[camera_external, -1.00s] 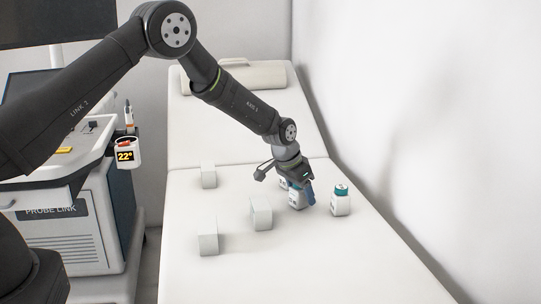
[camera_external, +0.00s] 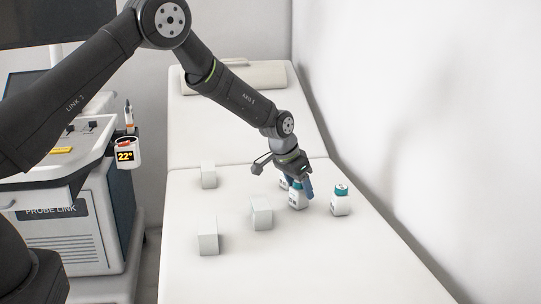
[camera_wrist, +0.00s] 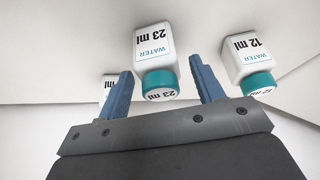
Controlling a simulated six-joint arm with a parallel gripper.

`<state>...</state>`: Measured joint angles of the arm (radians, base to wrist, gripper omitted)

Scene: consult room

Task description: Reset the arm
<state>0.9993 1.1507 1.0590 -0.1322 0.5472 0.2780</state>
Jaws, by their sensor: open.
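My gripper (camera_external: 297,187) is over the right part of the exam bed. In the wrist view, its blue fingers (camera_wrist: 163,83) are apart, with the teal cap of the bottle labelled WATER 23 ml (camera_wrist: 153,42) between or just beyond them. That bottle also shows in the external view (camera_external: 298,201), upright under the fingers. I cannot tell whether a finger touches it. A second bottle, labelled 12 ml (camera_wrist: 245,58), stands to the right of the fingers; it seems to be the right-hand bottle (camera_external: 340,203). A third bottle (camera_wrist: 108,82) is mostly hidden behind the left finger.
White blocks stand on the bed: one near the front (camera_external: 208,238), one in the middle (camera_external: 261,214) and one farther back (camera_external: 208,175). A pillow (camera_external: 250,76) lies at the far end. A wall (camera_external: 430,130) borders the right. A cart (camera_external: 75,235) stands at left. The bed's front is clear.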

